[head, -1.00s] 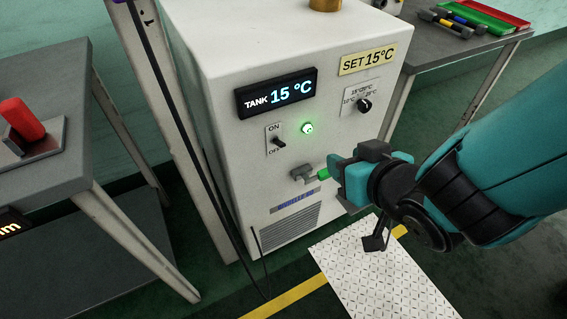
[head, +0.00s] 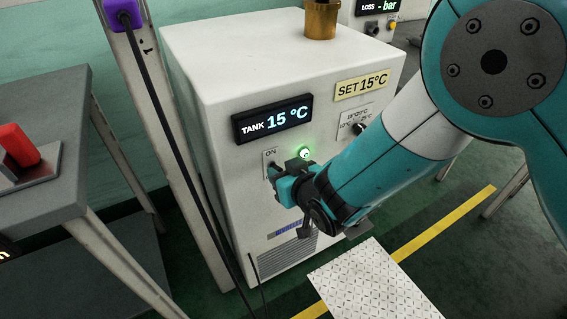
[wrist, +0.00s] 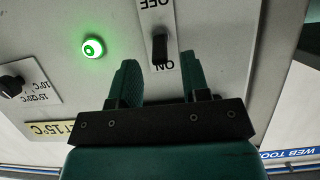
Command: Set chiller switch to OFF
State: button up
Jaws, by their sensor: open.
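The chiller (head: 200,80) is a white cabinet with a TANK 15 °C display (head: 273,119). Its toggle switch has a black lever (wrist: 160,48) on a white plate with ON and OFF marks. The wrist view shows this plate upside down, OFF at the top. In the head view the gripper hides most of the switch, and the ON mark (head: 270,152) shows above it. My gripper (wrist: 160,66) is open and empty at the switch, one finger on each side of the lever's line. I cannot tell whether a finger touches the lever. The green lamp (wrist: 93,48) beside it is lit.
A temperature knob (head: 359,129) sits to the right under the SET 15°C label (head: 362,85). A post with a hanging black cable (head: 165,110) stands along the chiller's left side. A grey table (head: 60,140) is at the left, and a patterned plate (head: 372,285) lies on the floor.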

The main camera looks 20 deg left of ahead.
aim_at(276, 168)
jog(key=shift+x, duration=1.3)
jog(key=shift+s, duration=0.1)
grip_shut()
